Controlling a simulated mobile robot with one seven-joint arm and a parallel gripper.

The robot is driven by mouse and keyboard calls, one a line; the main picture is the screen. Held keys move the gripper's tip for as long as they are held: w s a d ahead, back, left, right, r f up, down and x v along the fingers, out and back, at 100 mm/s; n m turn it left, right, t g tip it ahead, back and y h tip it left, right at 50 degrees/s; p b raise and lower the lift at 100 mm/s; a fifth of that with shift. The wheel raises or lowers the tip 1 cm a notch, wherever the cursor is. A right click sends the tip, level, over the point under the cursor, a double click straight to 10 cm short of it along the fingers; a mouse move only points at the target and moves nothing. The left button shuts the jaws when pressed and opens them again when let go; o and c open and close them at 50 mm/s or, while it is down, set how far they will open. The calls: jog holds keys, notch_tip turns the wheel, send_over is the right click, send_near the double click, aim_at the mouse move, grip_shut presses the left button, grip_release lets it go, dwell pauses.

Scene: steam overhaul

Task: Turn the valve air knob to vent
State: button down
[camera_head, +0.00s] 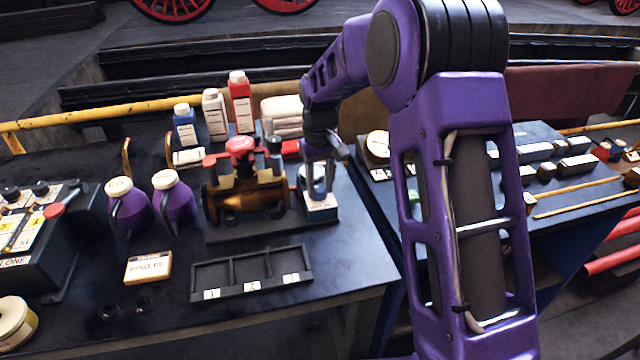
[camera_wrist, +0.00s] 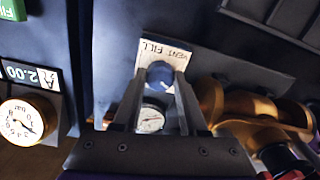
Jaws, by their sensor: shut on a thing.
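The valve air knob (camera_wrist: 160,73) is a round blue knob on a white plate (camera_wrist: 148,50) lettered FILL and VENT. In the wrist view my gripper (camera_wrist: 161,80) has one finger on each side of the knob and is shut on it. The knob's pointing direction is too small to tell. A small round gauge (camera_wrist: 151,119) shows between the fingers, nearer the wrist. In the head view my gripper (camera_head: 318,184) points down over a small white-and-blue block (camera_head: 320,209) right of the bronze valve (camera_head: 243,196); the knob is hidden there.
The valve has a red handwheel (camera_head: 240,146). In front is a black divided tray (camera_head: 250,288). Purple jugs (camera_head: 174,205) stand left, and bottles (camera_head: 241,100) stand behind. A large dial gauge (camera_wrist: 22,120) lies left in the wrist view. The table's front right is clear.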

aim_at(320, 188)
jog(key=shift+c, duration=2.2)
grip_release()
jog(key=shift+r, duration=0.1)
notch_tip(320, 188, up, 17)
jog(key=p, duration=0.2)
jog(key=shift+r, duration=0.15)
